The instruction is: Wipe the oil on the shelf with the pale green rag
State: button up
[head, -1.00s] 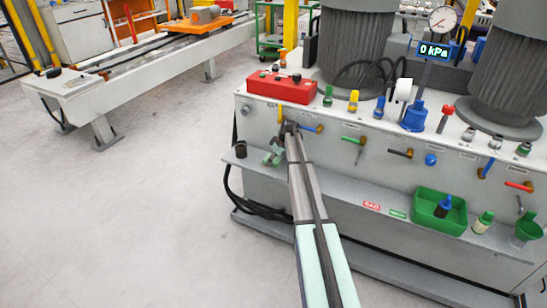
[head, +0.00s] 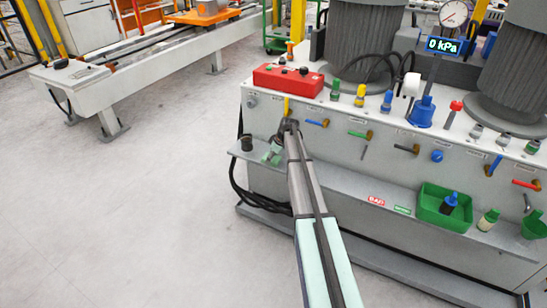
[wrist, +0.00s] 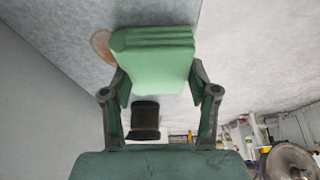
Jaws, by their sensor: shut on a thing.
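The pale green rag (wrist: 153,58) is a folded pad clamped between the two fingers of my gripper (wrist: 158,88) in the wrist view. A brownish oil patch (wrist: 102,44) shows on the grey shelf (wrist: 60,35) just left of the rag's upper edge; the rag may hide part of it. In the head view my gripper (head: 273,152) is at the left end of the shelf (head: 340,189), mostly hidden behind my arm. I cannot tell whether the rag touches the shelf.
A dark-topped object (head: 247,143) stands at the shelf's left end, close to my gripper. A green bin (head: 432,207) and bottle (head: 488,220) stand farther right. Valve handles (head: 318,123) stick out from the cabinet above. A red control box (head: 288,80) sits on top.

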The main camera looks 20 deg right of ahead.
jog(key=shift+w+d+r, duration=0.15)
jog(key=shift+w+d, duration=1.1)
jog(key=shift+d, duration=0.25)
jog(key=shift+w+d+f, duration=0.1)
jog(key=shift+w+d, duration=0.4)
jog(key=shift+d, duration=0.2)
jog(key=shift+w+d+f, duration=0.1)
jog(key=shift+w+d, duration=0.4)
jog(key=shift+d, duration=0.15)
jog(key=shift+s+a, duration=0.1)
jog(key=shift+s+a, duration=0.55)
jog(key=shift+a, duration=0.05)
jog(key=shift+s+a, duration=0.8)
jog(key=shift+a, duration=0.3)
jog(key=shift+s+a, duration=0.75)
jog(key=shift+a, duration=0.3)
jog(key=shift+r, duration=0.1)
jog(key=shift+r+p, duration=1.35)
jog(key=shift+r, duration=1.7)
